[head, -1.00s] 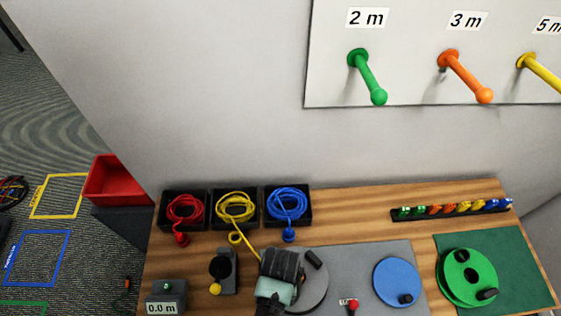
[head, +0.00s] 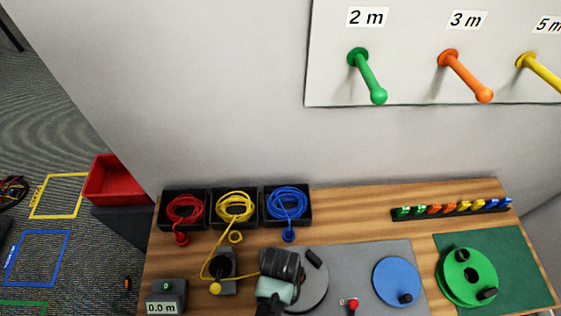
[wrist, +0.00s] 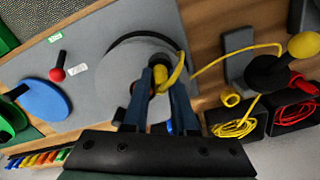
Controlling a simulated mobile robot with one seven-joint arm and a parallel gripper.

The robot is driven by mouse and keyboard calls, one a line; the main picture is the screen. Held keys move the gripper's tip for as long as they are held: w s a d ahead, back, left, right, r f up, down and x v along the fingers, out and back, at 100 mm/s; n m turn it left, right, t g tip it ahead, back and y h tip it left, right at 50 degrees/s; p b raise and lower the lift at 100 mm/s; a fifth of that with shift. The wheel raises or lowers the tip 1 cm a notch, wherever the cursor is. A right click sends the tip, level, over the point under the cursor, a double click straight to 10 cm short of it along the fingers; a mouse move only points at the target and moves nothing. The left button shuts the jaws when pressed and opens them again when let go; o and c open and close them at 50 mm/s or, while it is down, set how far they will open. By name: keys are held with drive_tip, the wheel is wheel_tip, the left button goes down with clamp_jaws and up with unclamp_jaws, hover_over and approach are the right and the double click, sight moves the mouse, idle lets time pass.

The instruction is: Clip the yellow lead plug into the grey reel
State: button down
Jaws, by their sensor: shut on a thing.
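My gripper (wrist: 160,92) is shut on the yellow plug (wrist: 161,76), over the grey reel (wrist: 130,65). I cannot tell whether the plug touches the reel. In the head view my gripper (head: 280,282) hides the reel's left part; its right side (head: 317,285) shows. The yellow lead (head: 235,207) is coiled in the middle black tray. From there it loops down past the black meter post (head: 224,268) and across to my gripper. In the wrist view the lead (wrist: 222,56) runs from the plug towards the black disc (wrist: 268,73).
Red (head: 185,208) and blue (head: 287,204) leads lie in neighbouring trays. A 0.0 m display (head: 162,308) stands at front left. A red-knobbed lever (head: 353,304), a blue disc (head: 396,280) and a green reel (head: 462,270) are to the right. Pegs project from the wall board.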

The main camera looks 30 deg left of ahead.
drive_tip(key=c, duration=0.6)
unclamp_jaws()
drive_tip(key=shift+c, duration=0.2)
wheel_tip(320, 180, up, 13)
drive_tip(key=b, duration=0.1)
